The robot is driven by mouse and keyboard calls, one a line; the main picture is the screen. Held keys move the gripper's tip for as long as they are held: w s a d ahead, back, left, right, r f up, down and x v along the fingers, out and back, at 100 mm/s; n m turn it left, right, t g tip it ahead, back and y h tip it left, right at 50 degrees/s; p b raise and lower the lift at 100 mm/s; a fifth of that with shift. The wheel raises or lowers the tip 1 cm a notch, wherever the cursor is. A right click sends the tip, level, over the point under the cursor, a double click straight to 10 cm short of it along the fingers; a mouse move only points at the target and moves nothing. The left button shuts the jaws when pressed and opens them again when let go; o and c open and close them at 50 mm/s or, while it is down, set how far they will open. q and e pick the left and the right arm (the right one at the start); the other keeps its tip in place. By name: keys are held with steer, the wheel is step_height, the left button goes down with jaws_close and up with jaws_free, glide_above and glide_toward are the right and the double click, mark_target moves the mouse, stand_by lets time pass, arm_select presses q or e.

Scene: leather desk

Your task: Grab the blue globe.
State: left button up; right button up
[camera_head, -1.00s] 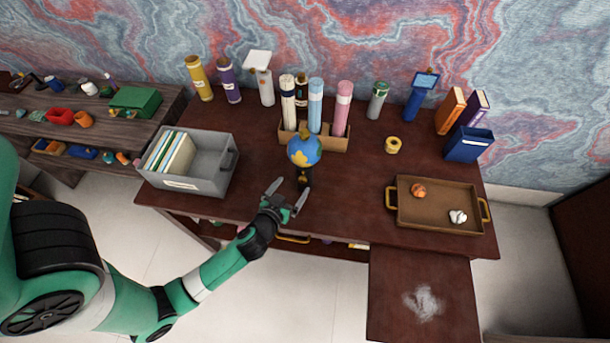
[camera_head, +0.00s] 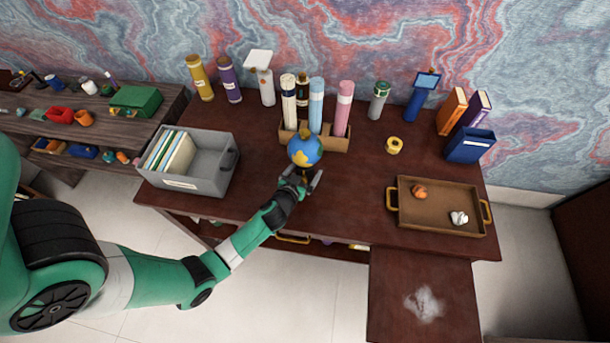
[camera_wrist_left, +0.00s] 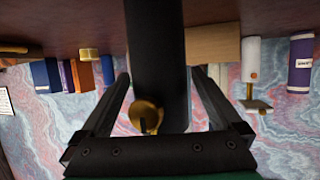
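The blue globe (camera_head: 304,150) with yellow land patches stands on the desk in front of the wooden tube holder. Its dark stand shows below it, partly hidden by my left gripper (camera_head: 301,177). My left gripper is at the stand, just below the ball, with its fingers spread. In the left wrist view, a wide dark upright (camera_wrist_left: 157,55) with a brass part (camera_wrist_left: 147,117), apparently the globe's stand, sits between the open fingers of my left gripper (camera_wrist_left: 160,90). Gaps show on both sides, and the blue ball is not seen there. My right gripper is out of view.
A grey file bin (camera_head: 207,178) stands to the left. The wooden holder (camera_head: 334,141) with several rolled tubes is right behind the globe. A brown tray (camera_head: 418,222) and a yellow tape roll (camera_head: 394,145) are to the right. The desk between globe and tray is clear.

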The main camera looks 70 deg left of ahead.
arm_select(q)
steer(key=shift+r, duration=0.1)
jaws_close()
stand_by(0.3)
